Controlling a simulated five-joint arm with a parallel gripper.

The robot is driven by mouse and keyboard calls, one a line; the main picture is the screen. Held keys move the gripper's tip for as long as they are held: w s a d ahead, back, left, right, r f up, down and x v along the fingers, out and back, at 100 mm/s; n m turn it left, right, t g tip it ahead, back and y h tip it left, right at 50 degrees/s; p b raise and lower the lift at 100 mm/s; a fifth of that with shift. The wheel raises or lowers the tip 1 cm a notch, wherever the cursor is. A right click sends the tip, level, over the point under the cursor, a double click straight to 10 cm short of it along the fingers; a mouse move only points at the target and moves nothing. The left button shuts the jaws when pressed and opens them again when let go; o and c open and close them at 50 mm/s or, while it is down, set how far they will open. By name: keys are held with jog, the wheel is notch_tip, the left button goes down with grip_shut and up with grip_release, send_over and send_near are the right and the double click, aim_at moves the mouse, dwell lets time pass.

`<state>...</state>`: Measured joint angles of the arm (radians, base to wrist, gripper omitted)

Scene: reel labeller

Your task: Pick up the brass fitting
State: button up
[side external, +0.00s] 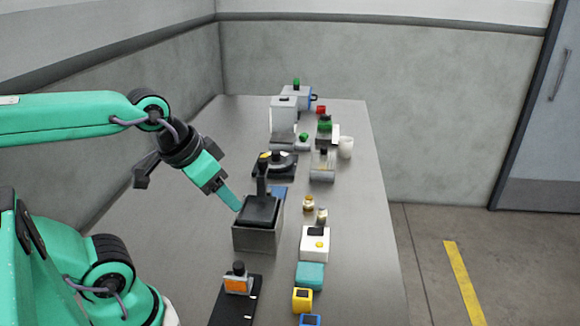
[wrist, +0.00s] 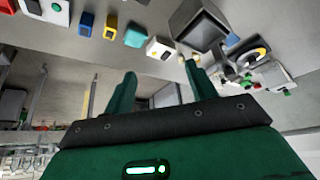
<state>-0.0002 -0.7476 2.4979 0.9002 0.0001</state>
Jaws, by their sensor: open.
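Two small brass-coloured pieces stand close together on the steel table, right of the dark-topped grey box: one (side external: 308,203) slightly farther back, the other (side external: 321,215) just in front. I cannot tell which is the brass fitting. In the wrist view a small brass-coloured piece (wrist: 182,58) shows near the right fingertip, beside the white box; its details are too small to read. My gripper (side external: 238,206) is by the left side of the grey box, apart from the brass pieces. In the wrist view my gripper (wrist: 160,72) has its green fingers spread, with nothing held between them.
The grey box (side external: 256,238) with an upright post stands between my gripper and the brass pieces. A white box (side external: 315,243), teal block (side external: 310,275) and yellow block (side external: 302,299) line the front right. Machines crowd the back. The table's left side (side external: 160,220) is clear.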

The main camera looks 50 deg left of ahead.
jog(key=w+a+r+g, duration=0.2)
jog(key=w, duration=0.8)
jog(key=g, duration=0.4)
send_over(309, 197)
jog(key=shift+n, duration=0.3)
notch_tip(309, 197, down, 18)
jog(key=shift+s+d+f, duration=0.1)
jog(key=shift+f, duration=0.35)
jog(key=shift+f, duration=1.3)
